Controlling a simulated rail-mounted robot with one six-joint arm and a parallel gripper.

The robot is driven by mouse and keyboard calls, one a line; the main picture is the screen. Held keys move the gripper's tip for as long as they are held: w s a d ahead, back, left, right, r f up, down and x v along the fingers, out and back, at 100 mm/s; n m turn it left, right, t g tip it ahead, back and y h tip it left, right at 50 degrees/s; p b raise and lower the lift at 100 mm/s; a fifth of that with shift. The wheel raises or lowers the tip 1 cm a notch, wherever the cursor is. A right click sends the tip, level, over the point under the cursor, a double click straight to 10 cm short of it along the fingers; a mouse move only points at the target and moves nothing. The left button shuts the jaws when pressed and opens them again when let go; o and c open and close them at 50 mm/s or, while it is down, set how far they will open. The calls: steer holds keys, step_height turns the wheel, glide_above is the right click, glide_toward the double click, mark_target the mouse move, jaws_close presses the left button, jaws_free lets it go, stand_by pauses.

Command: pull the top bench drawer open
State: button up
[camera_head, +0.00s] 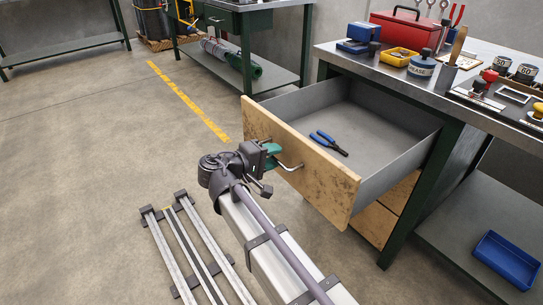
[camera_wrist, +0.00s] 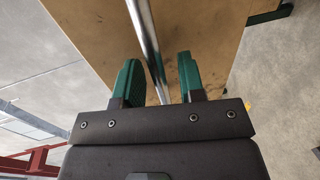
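The top bench drawer (camera_head: 395,165) stands pulled far out from the bench, its grey inside in view. Its wooden front (camera_head: 325,188) faces my arm and also fills much of the wrist view (camera_wrist: 90,30). A bent metal bar handle (camera_head: 291,167) sits on the front; in the wrist view the bar (camera_wrist: 148,35) runs between my green fingers. My gripper (camera_wrist: 160,80) is open at the handle, with a visible gap between the bar and each finger. In the head view my gripper (camera_head: 272,156) is close against the drawer front, and its fingers partly hide the handle.
Blue-handled pliers (camera_head: 328,143) lie in the drawer. Lower wooden drawer fronts (camera_head: 374,224) are closed beneath it. The bench top (camera_head: 395,83) holds a red toolbox (camera_head: 408,29) and several small items. A blue tray (camera_head: 507,259) sits on the lower shelf. Floor at left is mostly clear.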

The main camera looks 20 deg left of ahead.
steer(key=p+v, duration=0.2)
steer(key=v, duration=0.8)
steer(key=shift+s+a, duration=0.25)
steer(key=shift+s, duration=0.1)
